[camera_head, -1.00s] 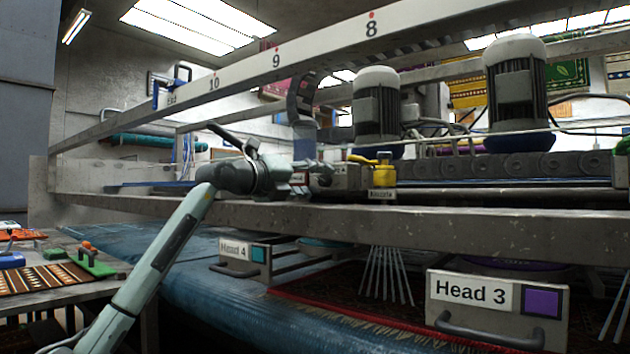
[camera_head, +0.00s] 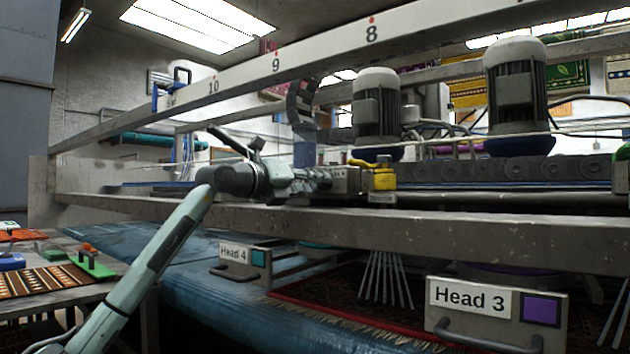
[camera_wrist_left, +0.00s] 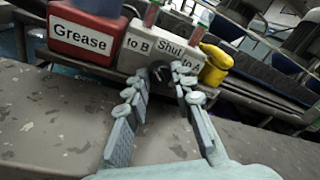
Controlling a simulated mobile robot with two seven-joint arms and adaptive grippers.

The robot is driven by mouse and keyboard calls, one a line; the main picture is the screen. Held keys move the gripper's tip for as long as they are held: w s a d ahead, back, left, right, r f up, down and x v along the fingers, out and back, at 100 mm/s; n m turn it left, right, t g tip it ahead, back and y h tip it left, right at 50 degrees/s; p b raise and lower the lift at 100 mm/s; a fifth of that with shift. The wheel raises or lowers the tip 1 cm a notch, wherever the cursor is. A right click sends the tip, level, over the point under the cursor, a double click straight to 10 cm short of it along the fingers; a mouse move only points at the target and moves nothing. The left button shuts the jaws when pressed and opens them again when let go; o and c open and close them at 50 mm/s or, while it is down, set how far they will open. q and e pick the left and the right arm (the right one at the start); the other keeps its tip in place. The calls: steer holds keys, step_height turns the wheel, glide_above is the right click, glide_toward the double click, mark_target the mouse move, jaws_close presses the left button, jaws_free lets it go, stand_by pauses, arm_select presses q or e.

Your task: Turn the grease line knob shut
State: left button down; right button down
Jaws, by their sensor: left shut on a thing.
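The grease line knob (camera_wrist_left: 158,76) is a small dark knob on the front of a grey valve block (camera_wrist_left: 137,62) in the left wrist view. The block's labels read "to B", "Shut" and a partly hidden one at the right. My left gripper (camera_wrist_left: 160,82) has its fingertips on either side of the knob and is shut on it. Which label the knob points to is hard to tell. In the head view my left gripper (camera_head: 318,181) reaches the grey block (camera_head: 346,180) from the left, and the knob is hidden. My right gripper is not in view.
A red box labelled "Grease" (camera_wrist_left: 82,35) stands left of the block, and a yellow part (camera_wrist_left: 215,65) stands right of it. A long grey beam (camera_head: 450,225) runs in front, below the gripper. The numbered rail (camera_head: 330,52) passes above.

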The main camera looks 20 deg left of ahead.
arm_select(q)
steer(key=m+p, duration=0.1)
steer(key=m, duration=0.1)
steer(key=shift+r+m, duration=0.1)
steer(key=shift+m, duration=0.3)
steer(key=shift+m+p, duration=0.3)
steer(key=shift+m, duration=0.5)
steer(key=m, duration=0.3)
steer(key=shift+y, duration=0.3)
steer(key=shift+d+m+g+p, duration=0.1)
steer(key=shift+m+g+p, duration=0.25)
steer(key=shift+m, duration=0.35)
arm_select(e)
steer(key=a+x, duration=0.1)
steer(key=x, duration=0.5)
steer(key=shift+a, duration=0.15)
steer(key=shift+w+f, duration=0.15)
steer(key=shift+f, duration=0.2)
arm_select(q)
steer(key=c, duration=1.3)
jaws_free()
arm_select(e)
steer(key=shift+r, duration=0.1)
